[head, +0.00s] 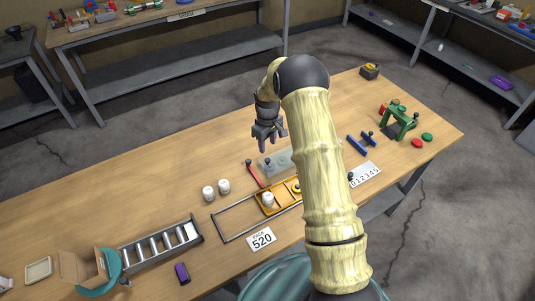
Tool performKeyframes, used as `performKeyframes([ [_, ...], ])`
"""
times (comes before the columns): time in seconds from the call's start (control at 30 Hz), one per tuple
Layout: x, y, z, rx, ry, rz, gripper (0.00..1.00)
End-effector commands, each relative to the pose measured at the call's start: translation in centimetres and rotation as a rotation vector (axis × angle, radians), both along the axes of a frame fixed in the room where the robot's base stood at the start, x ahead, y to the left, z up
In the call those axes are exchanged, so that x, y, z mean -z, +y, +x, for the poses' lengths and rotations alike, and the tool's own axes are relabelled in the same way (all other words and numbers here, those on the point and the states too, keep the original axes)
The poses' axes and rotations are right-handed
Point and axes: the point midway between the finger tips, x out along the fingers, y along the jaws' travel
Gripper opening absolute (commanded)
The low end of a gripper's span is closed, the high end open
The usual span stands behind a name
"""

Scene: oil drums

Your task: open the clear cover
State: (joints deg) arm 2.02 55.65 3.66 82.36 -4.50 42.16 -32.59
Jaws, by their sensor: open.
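The clear cover looks to be the pale, see-through flat box (280,160) near the middle of the table, with a small dark knob at its left end. Its right part is hidden behind my arm, so I cannot tell how it is hinged. My gripper (269,147) is open and empty, pointing down. In the picture it shows just above and behind the cover; I see no contact. A yellow-orange tray (266,208) with a white cylinder and a yellow round piece sits in front of the cover, partly hidden by my arm.
A red bar (254,173) lies left of the cover, near two white cylinders (216,190). Blue brackets (358,143), a green frame (397,124) and a number strip (364,174) lie to the right. A slotted grey rack (160,245) is at left. The table's back left is clear.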

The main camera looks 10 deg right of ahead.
Motion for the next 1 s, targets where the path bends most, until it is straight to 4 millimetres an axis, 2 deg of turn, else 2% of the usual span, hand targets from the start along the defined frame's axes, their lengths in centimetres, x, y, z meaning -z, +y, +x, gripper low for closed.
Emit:
performKeyframes([
  [0.4,6.4,0.0,0.0,-0.001,0.001,0.000,0.43],
  [0.6,7.7,0.0,0.0,-0.001,-0.001,-0.001,0.43],
  [0.83,7.7,0.0,0.0,-0.001,-0.001,0.000,0.43],
  [0.87,7.7,0.0,0.0,-0.001,-0.001,0.000,0.41],
  [1.0,7.7,0.0,0.0,0.000,-0.001,0.000,0.13],
])
